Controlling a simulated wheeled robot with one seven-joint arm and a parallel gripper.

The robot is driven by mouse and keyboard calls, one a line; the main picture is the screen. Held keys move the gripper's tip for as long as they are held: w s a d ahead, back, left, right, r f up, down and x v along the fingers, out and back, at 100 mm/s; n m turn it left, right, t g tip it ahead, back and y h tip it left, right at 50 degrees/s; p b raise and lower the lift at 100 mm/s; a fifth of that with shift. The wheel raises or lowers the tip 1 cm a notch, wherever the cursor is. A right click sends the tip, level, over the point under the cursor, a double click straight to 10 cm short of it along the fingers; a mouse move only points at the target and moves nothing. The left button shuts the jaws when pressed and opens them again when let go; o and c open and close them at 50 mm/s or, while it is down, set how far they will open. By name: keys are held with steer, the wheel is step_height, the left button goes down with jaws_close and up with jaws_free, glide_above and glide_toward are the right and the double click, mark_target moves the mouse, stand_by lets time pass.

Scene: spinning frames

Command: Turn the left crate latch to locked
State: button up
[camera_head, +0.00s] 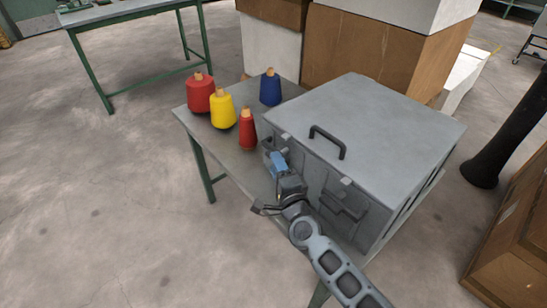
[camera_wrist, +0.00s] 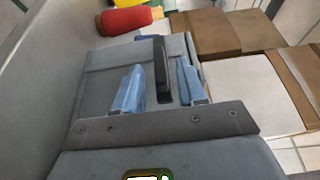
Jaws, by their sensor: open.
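The grey crate (camera_head: 375,115) stands on the table, with a black handle (camera_head: 328,140) on its lid and latches on its front. The right latch (camera_head: 345,205) is in plain view. The bar runs along the fingers' length in that picture. I cannot tell whether either finger touches it.
Red, yellow and blue thread cones (camera_head: 222,110) stand on the table (camera_head: 222,152) left of the crate. A small red cone (camera_head: 247,130) is close to my gripper. Cardboard boxes (camera_head: 360,45) are behind the crate. The floor at left front is clear.

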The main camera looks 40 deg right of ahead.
steer(key=shift+x, duration=1.75)
jaws_close()
